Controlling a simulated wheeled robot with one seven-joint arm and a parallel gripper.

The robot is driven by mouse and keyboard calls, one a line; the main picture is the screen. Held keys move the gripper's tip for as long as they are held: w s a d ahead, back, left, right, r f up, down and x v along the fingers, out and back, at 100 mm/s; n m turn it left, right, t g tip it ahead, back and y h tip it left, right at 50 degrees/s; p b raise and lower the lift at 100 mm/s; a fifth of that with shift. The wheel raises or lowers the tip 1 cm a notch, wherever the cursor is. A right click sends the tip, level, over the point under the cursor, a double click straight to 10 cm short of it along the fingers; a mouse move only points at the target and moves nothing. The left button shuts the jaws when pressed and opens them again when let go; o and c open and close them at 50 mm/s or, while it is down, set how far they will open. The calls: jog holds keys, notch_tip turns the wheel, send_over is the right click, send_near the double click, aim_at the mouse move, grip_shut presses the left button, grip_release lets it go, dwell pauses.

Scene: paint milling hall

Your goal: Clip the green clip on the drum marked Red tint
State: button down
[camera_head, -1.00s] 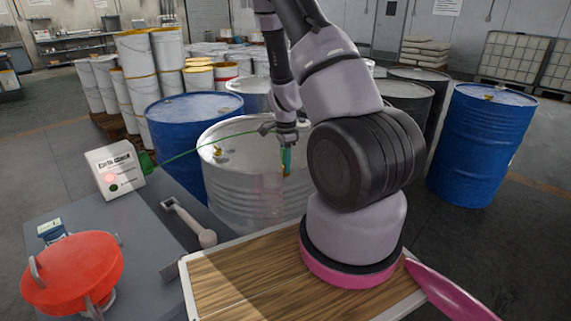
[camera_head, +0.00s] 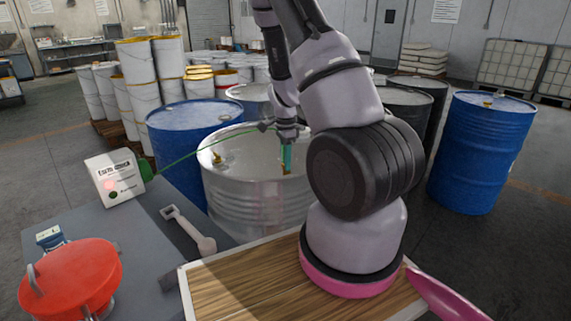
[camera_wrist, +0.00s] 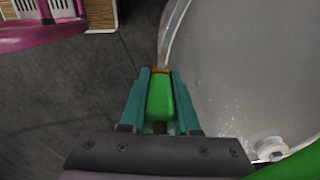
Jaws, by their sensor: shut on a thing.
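My gripper (camera_head: 287,158) has teal fingers shut on the green clip. The clip (camera_wrist: 160,100) shows clearly between the fingers (camera_wrist: 160,104) in the wrist view, its copper-coloured jaws pointing away from the wrist. A pale silver drum (camera_head: 245,198) stands below my gripper; its rim and lid (camera_wrist: 240,70) fill the right of the wrist view. The clip's tip overlaps the line of the drum's rim there; I cannot tell whether it touches. A green cable runs from my gripper to a white box (camera_head: 115,178) with a lit red lamp. No Red tint marking is readable.
Blue drums stand left (camera_head: 185,130) and right (camera_head: 478,150) of the silver drum. A grey bench carries a red lidded vessel (camera_head: 70,280) and a grey tool (camera_head: 188,228). Stacked white pails (camera_head: 140,75) stand behind at the left. Open floor lies at the right.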

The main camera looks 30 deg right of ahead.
jog(key=shift+f, duration=0.1)
dwell(0.5)
jog(key=shift+f, duration=0.45)
jog(key=shift+f, duration=1.55)
dwell(0.3)
jog(key=shift+r, duration=0.1)
jog(key=shift+r, duration=2.05)
jog(key=shift+f, duration=0.15)
jog(key=shift+f, duration=0.45)
jog(key=shift+f, duration=1.5)
